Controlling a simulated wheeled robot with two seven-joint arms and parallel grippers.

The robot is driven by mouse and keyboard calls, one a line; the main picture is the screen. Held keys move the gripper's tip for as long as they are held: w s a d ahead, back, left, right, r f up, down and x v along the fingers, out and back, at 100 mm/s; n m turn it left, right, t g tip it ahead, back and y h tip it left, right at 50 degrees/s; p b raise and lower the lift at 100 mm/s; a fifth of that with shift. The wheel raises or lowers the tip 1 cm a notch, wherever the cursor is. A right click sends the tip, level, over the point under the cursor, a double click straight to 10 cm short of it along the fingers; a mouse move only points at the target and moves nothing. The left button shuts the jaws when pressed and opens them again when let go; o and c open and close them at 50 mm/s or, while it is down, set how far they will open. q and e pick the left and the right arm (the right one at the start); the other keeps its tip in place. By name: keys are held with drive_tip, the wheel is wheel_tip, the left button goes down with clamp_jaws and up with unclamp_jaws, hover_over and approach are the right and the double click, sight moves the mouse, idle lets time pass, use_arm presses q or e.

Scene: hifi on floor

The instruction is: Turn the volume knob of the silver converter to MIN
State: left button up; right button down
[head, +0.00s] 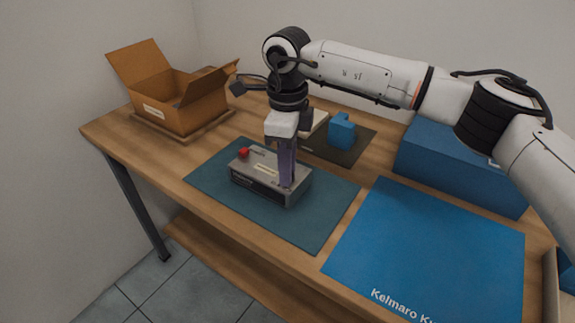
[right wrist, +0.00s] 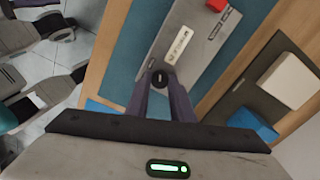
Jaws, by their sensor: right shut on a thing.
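The silver converter (head: 259,178) sits on a dark teal mat (head: 215,182), with a red button (head: 243,152) on its far left corner. My right gripper (head: 287,183) points straight down at the converter's right end. In the right wrist view, my right gripper (right wrist: 163,84) is shut on a small dark round knob (right wrist: 157,77) on the top of the converter (right wrist: 188,62). A light label (right wrist: 180,45) lies beside the knob, but its print is too small to read. The fingers hide the knob in the head view. My left gripper is not in view.
An open cardboard box (head: 178,108) stands at the back left. A blue block (head: 341,132) rests on a dark mat (head: 358,150) behind the converter. A large blue box (head: 440,165) stands at the right. The blue printed mat (head: 425,250) at front right is clear.

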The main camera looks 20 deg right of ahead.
drive_tip(key=shift+n, duration=0.7)
drive_tip(key=c, duration=1.5)
unclamp_jaws()
drive_tip(key=shift+c, duration=0.2)
wheel_tip(320, 180, up, 10)
drive_tip(key=shift+r, duration=0.2)
